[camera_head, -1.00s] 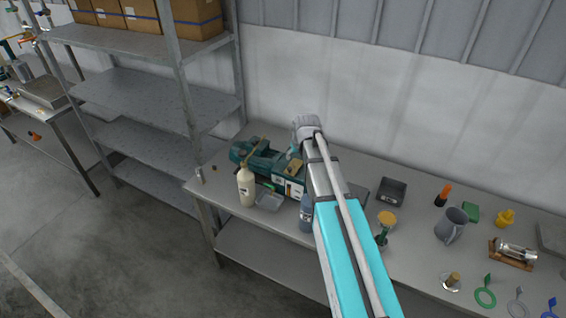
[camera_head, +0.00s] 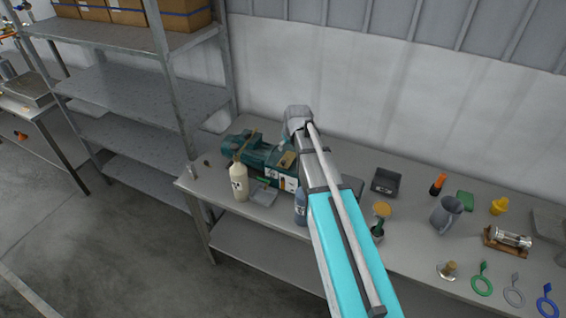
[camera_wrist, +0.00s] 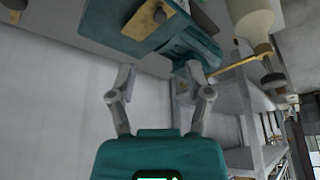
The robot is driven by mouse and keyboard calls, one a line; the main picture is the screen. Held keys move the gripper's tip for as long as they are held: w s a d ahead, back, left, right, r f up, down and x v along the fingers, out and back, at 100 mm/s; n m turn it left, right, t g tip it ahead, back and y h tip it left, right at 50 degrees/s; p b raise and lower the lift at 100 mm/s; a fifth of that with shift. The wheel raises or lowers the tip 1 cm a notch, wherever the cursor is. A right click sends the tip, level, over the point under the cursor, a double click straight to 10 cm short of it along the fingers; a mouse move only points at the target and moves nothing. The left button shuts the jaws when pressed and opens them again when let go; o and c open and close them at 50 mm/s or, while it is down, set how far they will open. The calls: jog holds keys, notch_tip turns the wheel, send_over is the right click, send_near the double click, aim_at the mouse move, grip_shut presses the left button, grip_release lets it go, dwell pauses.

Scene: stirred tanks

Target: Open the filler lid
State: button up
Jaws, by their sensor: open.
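A green machine (camera_head: 258,158) stands on the bench near its left end, with a small tan plate (camera_head: 287,160) on top and a white front panel. The machine also fills the upper middle of the wrist view (camera_wrist: 186,48), which looks upside down. I cannot tell which part is the filler lid. My gripper (camera_wrist: 160,78) is open and empty, its two fingers apart, close to the machine in the picture; contact is unclear.
A shallow grey tray (camera_head: 263,195) and a blue bottle (camera_head: 301,207) stand in front. Metal shelves (camera_head: 130,95) rise at left. Several small items lie at right.

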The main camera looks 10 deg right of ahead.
aim_at(283, 161)
jog(key=shift+b+x, duration=5.55)
jog(key=shift+x, duration=0.7)
jog(key=shift+a, duration=0.1)
grip_shut()
